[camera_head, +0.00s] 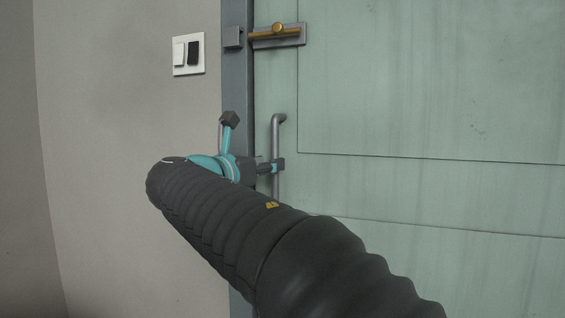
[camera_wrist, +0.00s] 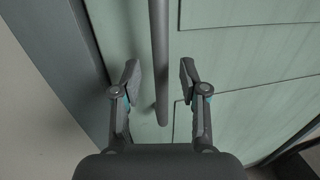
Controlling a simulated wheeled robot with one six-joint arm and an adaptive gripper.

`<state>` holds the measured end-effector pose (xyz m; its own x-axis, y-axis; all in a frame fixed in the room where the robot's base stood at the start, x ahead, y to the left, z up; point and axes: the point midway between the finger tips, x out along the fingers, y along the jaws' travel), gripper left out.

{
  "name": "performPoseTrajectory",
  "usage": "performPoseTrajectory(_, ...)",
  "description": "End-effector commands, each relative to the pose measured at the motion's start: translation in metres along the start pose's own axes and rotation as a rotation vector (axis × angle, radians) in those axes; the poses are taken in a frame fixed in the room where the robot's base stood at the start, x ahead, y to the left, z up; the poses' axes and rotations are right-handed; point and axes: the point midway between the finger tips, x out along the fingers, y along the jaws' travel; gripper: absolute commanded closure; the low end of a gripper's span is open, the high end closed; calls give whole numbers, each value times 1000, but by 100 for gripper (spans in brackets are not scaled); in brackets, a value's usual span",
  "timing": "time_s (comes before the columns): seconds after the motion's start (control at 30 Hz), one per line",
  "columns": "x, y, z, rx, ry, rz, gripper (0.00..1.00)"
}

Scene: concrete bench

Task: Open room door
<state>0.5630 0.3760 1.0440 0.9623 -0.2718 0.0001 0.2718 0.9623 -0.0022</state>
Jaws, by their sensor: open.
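The pale green door (camera_head: 420,90) fills the right of the head view and looks shut against its grey frame (camera_head: 238,90). A vertical grey bar handle (camera_head: 277,136) stands near the door's left edge; in the wrist view the handle (camera_wrist: 159,40) runs down between my fingers. My gripper (camera_head: 272,166) is at the lower part of the handle. In the wrist view my gripper (camera_wrist: 159,78) is open, with one finger on each side of the bar and a gap on both sides. My arm hides the lower door.
A sliding bolt with a brass knob (camera_head: 278,29) sits above the handle, its catch (camera_head: 233,37) on the frame. A white switch plate (camera_head: 188,54) is on the grey wall (camera_head: 110,130) to the left. The wall and frame lie close beside my gripper.

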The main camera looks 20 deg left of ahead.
Motion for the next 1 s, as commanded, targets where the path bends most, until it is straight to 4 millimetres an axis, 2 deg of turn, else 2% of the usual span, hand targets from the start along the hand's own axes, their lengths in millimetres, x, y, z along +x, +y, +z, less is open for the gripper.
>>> performPoseTrajectory(0.1,18,-1,0,0,0,-2,57)
performPoseTrajectory(0.23,29,0,0,0,0,-1,57)
performPoseTrajectory(0.63,35,0,0,0,0,1,57)
performPoseTrajectory(0.8,35,0,0,1,0,1,99)
performPoseTrajectory(1.0,35,0,0,1,0,1,100)
